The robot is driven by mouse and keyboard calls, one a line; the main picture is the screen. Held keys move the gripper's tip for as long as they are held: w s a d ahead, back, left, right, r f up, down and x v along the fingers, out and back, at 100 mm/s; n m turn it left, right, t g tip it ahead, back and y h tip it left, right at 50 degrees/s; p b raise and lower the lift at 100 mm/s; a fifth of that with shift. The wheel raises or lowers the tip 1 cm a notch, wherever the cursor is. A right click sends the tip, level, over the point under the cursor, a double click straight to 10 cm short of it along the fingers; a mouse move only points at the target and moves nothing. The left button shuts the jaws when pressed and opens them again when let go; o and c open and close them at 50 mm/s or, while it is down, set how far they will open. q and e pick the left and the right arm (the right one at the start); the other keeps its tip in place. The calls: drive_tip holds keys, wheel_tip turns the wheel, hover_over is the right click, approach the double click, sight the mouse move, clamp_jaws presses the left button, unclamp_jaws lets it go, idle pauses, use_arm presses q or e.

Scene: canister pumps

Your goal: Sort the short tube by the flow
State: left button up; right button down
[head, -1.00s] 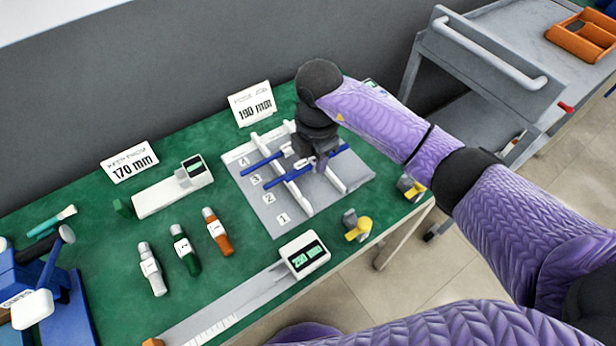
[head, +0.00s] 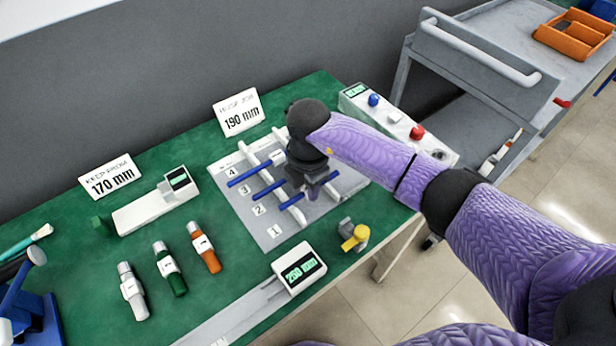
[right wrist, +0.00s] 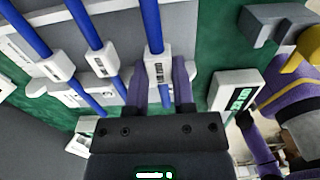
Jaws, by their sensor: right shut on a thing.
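A grey rack (head: 250,226) with white rails and slots numbered 1 to 4 stands on the green table. Blue tubes lie across it: one by slot 4 (head: 249,173), one by slot 3 (head: 268,191) and one by slot 2 (head: 291,202). In the right wrist view three blue tubes carry white labelled blocks. My right gripper (head: 314,186), its fingers also in the right wrist view (right wrist: 165,88), is shut on the rightmost tube's white block (right wrist: 156,66) there. My arm hides part of the rack in the head view. My left gripper is not seen.
A white box (head: 399,122) with blue and red knobs stands behind my arm. A gauge reading 260 mm (head: 299,269) and a yellow-handled valve (head: 353,236) are in front. Signs read 190 mm (head: 238,112) and 170 mm (head: 111,178). Three coloured canisters (head: 168,267) lie left.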

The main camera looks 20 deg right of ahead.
drive_tip(key=shift+f, duration=0.6)
drive_tip(key=shift+c, duration=1.9)
unclamp_jaws()
drive_tip(key=shift+r, duration=0.2)
wheel_tip(320, 180, up, 9)
drive_tip(key=p, duration=0.3)
drive_tip(key=shift+r, duration=0.3)
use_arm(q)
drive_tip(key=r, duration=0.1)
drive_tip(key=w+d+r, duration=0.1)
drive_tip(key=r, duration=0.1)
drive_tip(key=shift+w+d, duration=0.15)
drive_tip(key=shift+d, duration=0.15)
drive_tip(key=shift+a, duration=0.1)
